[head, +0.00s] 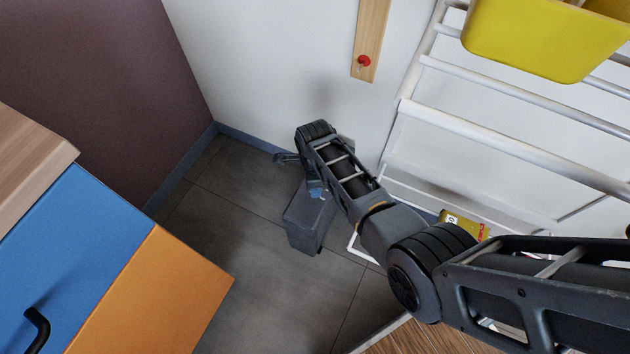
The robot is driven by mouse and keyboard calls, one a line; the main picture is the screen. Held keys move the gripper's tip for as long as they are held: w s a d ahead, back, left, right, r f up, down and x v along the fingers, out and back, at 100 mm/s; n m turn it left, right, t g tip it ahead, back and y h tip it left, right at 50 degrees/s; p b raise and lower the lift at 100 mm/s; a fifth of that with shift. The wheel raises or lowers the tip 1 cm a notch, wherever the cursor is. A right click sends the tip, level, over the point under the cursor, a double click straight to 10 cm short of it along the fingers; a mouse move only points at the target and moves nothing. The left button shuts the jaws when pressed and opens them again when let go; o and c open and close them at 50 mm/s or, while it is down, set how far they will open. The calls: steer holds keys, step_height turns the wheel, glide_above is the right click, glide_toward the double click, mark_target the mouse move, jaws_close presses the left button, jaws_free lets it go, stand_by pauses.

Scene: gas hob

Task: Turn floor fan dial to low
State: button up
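A dark grey, box-shaped thing (309,218) stands on the tiled floor in the head view, partly behind my arm. It may be the floor fan, but I cannot tell for sure, and no dial or marking is readable on it. My arm reaches down from the lower right to just above it. My gripper (290,160) is small and mostly hidden below the wrist, near the top of the grey thing. Whether it touches the thing, and whether its fingers are apart, cannot be seen. A small blue patch shows between the arm and the grey thing.
A cabinet with blue (95,235) and orange (160,295) fronts stands at the left. A white rack (500,145) with a yellow bin (535,40) is at the right. A wooden strip with a red knob (364,61) hangs on the wall. Floor left of the grey thing is clear.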

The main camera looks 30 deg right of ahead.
stand_by(0.3)
steer(key=o, duration=1)
steer(key=shift+o, duration=0.2)
steer(key=shift+r, duration=0.1)
step_height(320, 180, up, 8)
steer(key=p, duration=0.3)
steer(key=shift+f, duration=0.2)
